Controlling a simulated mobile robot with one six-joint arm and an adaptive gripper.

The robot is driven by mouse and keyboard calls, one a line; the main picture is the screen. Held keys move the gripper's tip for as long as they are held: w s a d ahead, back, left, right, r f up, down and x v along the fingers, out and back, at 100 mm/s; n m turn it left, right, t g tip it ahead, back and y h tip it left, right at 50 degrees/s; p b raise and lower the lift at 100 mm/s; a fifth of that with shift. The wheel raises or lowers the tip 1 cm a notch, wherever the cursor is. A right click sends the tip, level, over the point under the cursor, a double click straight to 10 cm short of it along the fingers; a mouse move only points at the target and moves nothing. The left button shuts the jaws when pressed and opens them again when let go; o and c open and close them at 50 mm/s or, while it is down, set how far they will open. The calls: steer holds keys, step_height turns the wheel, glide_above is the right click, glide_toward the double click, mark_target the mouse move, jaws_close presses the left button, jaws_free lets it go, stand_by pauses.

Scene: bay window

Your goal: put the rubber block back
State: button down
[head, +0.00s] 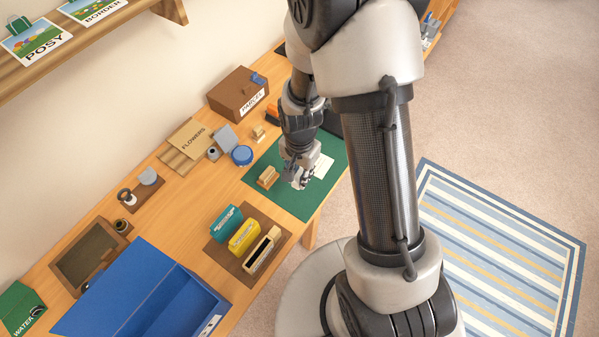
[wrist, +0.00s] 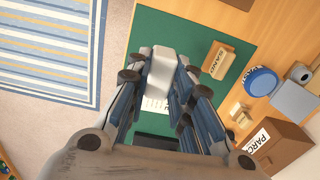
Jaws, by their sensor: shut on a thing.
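The pale grey-white rubber block (wrist: 161,70) is between the fingers of my gripper (wrist: 160,95) in the wrist view. My gripper is shut on it, above the green mat (wrist: 185,28). In the head view my gripper (head: 300,180) is over the mat (head: 285,203), and the block is mostly hidden by the fingers. A wooden block marked SAND (wrist: 218,60) lies on the mat beside my gripper; it also shows in the head view (head: 268,177). A white sheet (wrist: 152,104) lies on the mat, partly covered by the fingers.
Teal (head: 226,222), yellow (head: 243,236) and cream (head: 262,250) holders stand on a brown board (head: 216,248). A blue box (head: 150,295) stands at the near left. A brown parcel (head: 237,92) and a blue round thing (head: 242,155) are behind the mat. Bare wood lies between the items.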

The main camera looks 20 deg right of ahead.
steer(key=shift+f+b, duration=5.2)
steer(key=shift+f, duration=1.45)
steer(key=shift+f, duration=0.2)
steer(key=c, duration=1.3)
jaws_free()
steer(key=shift+c, duration=0.2)
steer(key=shift+r, duration=0.1)
step_height(320, 180, up, 12)
steer(key=shift+f, duration=0.1)
